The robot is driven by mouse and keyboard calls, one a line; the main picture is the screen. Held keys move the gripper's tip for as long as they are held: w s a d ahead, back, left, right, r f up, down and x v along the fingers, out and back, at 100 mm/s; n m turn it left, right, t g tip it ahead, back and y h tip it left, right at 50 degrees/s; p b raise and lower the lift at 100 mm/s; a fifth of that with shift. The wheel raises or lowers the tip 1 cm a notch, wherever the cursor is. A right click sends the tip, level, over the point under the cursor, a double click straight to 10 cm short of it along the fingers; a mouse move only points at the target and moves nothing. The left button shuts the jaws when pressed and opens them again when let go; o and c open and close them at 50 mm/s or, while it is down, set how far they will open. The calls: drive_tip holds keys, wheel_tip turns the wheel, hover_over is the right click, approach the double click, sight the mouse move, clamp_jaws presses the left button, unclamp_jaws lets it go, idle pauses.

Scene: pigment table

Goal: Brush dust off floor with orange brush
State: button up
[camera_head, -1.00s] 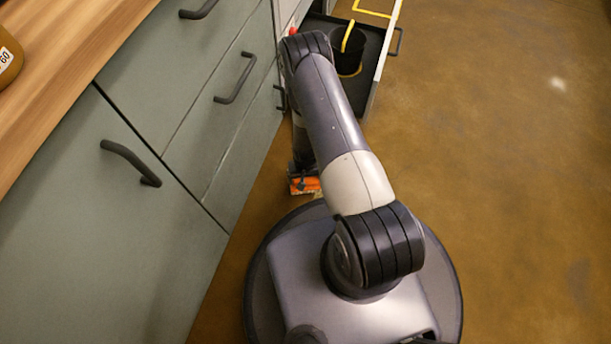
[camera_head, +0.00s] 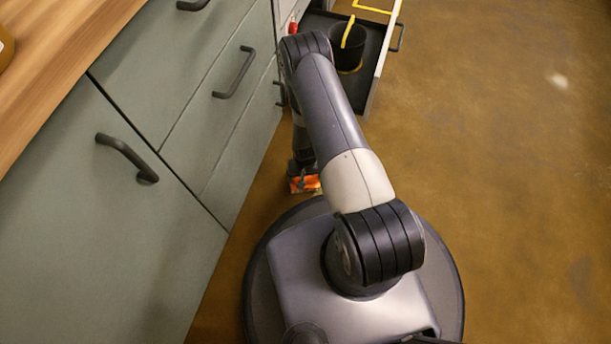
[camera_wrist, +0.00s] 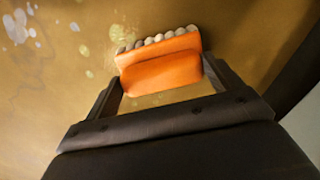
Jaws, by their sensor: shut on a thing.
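The orange brush (camera_wrist: 162,70) is held across my gripper (camera_wrist: 165,82), which is shut on it. Its row of pale bristles faces the brown floor (camera_wrist: 45,110); I cannot tell whether they touch it. Pale dust spots (camera_wrist: 20,27) lie on the floor at the upper left of the wrist view, and fainter yellowish specks show just left of the bristles. In the head view the brush (camera_head: 304,184) shows low near the floor, beside the cabinet base. My arm partly hides the gripper there.
Grey-green cabinets with dark handles (camera_head: 236,72) run along the left under a wooden counter (camera_head: 55,60). An open drawer (camera_head: 372,75) holding a dark container (camera_head: 346,52) juts out ahead.

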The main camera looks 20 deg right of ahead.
drive_tip(key=shift+f+b, duration=0.75)
drive_tip(key=shift+f, duration=0.05)
drive_tip(key=shift+d, duration=0.1)
